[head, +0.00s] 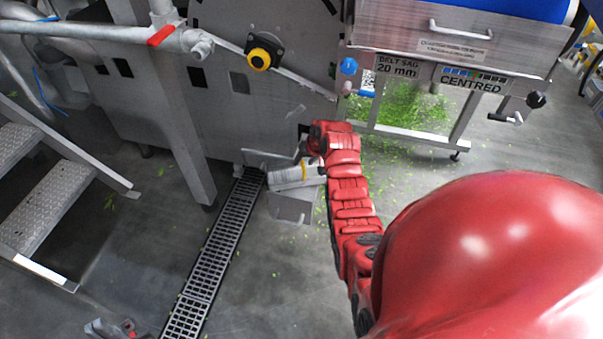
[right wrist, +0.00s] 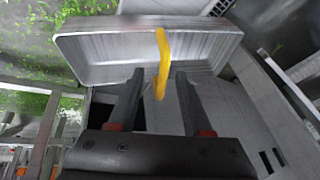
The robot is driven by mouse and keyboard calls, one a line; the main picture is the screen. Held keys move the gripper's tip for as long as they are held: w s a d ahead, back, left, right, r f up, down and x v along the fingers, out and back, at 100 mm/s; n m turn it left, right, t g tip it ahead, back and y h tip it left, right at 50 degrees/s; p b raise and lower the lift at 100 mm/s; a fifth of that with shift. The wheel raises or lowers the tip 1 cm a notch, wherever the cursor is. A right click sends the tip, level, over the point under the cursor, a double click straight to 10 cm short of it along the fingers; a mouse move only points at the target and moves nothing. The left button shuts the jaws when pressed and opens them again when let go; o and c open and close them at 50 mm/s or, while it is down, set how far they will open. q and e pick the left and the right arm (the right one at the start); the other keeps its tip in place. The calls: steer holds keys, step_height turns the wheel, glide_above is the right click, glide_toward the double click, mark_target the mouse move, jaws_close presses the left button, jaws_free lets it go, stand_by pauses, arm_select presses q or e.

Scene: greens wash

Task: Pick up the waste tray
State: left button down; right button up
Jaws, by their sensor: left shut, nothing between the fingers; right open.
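The waste tray is a shallow pale metal tray (right wrist: 95,52) with a yellow handle (right wrist: 162,62). It fills the top of the right wrist view. In the head view the tray (head: 292,186) is small, beside the machine wall near the floor drain, partly hidden by my right arm. My right gripper (right wrist: 157,84) is open; in the right wrist view its fingertips lie either side of the yellow handle. I cannot tell whether they touch it. My left gripper (head: 112,329) is shut and empty at the bottom left of the head view, far from the tray.
A floor drain grate (head: 215,255) runs past the tray. Metal steps (head: 55,200) stand at left. The grey machine wall (head: 240,110) rises behind the tray. Green scraps (head: 405,108) lie under the belt frame at right. Bare floor lies left of the drain.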

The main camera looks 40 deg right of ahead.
mark_target(300, 177)
steer(key=b+x, duration=0.1)
steer(key=x, duration=0.3)
steer(key=shift+a+f, duration=0.15)
steer(key=shift+w+f+b, duration=0.25)
steer(key=shift+f+b, duration=0.05)
steer(key=shift+f, duration=0.1)
jaws_close()
stand_by(1.1)
